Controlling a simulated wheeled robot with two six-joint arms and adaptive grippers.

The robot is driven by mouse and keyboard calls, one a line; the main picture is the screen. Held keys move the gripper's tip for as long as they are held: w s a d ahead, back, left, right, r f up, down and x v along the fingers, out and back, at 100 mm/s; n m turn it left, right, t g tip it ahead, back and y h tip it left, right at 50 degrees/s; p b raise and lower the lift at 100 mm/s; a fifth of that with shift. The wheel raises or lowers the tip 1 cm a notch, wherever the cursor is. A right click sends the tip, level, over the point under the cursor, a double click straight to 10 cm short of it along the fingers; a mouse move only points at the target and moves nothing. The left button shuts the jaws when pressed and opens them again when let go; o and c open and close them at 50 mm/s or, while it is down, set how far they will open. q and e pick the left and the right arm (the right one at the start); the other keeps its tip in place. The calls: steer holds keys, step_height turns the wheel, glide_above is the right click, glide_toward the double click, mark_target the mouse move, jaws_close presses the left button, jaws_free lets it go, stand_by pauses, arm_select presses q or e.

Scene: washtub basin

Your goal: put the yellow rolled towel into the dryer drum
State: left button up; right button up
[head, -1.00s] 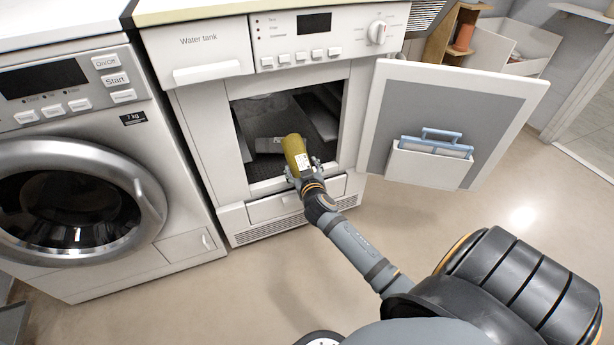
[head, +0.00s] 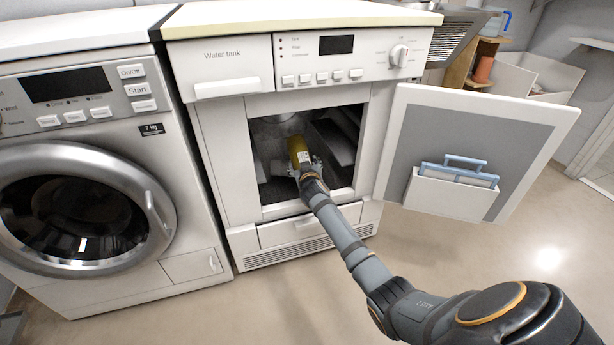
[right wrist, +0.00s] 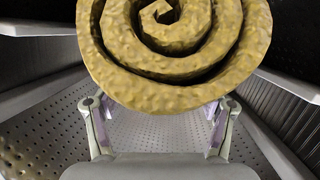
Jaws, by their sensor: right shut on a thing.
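The yellow rolled towel (head: 298,150) is in the opening of the dryer (head: 230,160), whose door stands open to the right. My right gripper (head: 308,168) is shut on the towel and reaches into the drum opening. In the right wrist view the towel's spiral end (right wrist: 175,45) fills the upper middle, between the two fingers of the gripper (right wrist: 160,115). The perforated drum floor (right wrist: 155,135) shows below the towel, with slanted fins on both sides. The towel appears above the floor; whether it touches anything farther in is hidden. My left gripper is not in view.
The open dryer door (head: 470,150) carries a white pocket with a blue-handled item. A washing machine (head: 80,180) with a shut round door stands to the left. Shelves and a white bin (head: 535,75) are at the back right. The floor in front is clear.

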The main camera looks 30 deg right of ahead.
steer(key=b+x, duration=0.2)
steer(key=x, duration=0.1)
steer(key=b+x, duration=0.1)
steer(key=shift+w+a+r, duration=0.15)
steer(key=shift+w+r, duration=0.15)
steer(key=shift+w, duration=0.15)
steer(key=shift+w+r+b, duration=0.25)
steer(key=shift+w+b, duration=0.15)
steer(key=shift+w, duration=0.35)
steer(key=o, duration=1.5)
steer(key=shift+c, duration=0.2)
steer(key=shift+s, duration=0.1)
steer(key=shift+s, duration=0.2)
steer(key=v, duration=1.1)
steer(key=shift+s+a, duration=0.1)
steer(key=shift+s, duration=0.1)
